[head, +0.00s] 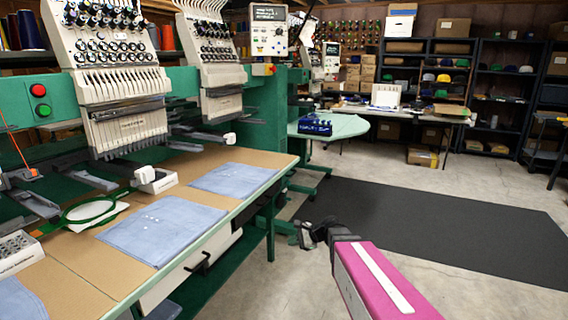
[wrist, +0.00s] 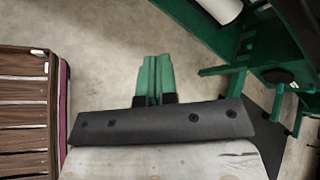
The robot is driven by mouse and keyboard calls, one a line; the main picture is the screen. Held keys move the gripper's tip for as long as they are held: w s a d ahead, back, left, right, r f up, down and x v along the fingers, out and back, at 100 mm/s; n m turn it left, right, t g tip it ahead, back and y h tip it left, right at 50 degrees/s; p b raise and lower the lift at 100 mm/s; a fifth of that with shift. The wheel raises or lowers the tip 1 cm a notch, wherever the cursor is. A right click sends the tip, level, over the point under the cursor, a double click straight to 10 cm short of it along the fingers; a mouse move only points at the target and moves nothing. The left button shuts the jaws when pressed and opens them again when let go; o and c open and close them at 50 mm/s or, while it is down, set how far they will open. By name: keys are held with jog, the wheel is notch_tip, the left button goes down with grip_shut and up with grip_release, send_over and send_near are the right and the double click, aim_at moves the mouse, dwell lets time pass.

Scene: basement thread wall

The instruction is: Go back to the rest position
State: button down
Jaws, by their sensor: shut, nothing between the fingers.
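My gripper (wrist: 154,80) shows in the wrist view with its two green fingers together and nothing between them. It is over bare concrete floor. In the head view my arm, with a magenta link, reaches up from the bottom right, and its dark end (head: 318,232) is beside the front of the embroidery machine's table (head: 225,222). The fingers are hard to make out there. The arm end is off the table, over the floor side.
Blue cloth pieces (head: 160,228) and a green hoop (head: 90,210) lie on the table. Green machine legs (wrist: 235,80) stand right of my gripper; a slatted wooden thing (wrist: 24,110) is at left. A black mat (head: 430,225) covers open floor. Shelves (head: 500,90) line the back.

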jog(key=s+d+f+n+g+h, duration=0.1)
jog(key=s+d+f+n+h, duration=0.1)
jog(key=s+d+n+h, duration=0.3)
jog(key=s+d+f+n+g+h, duration=0.2)
jog(key=s+d+f+n+h, duration=0.1)
jog(key=s+d+n+h, duration=0.3)
jog(key=s+d+n, duration=0.2)
jog(key=d, duration=0.2)
jog(key=shift+s+d, duration=0.2)
jog(key=shift+s, duration=0.15)
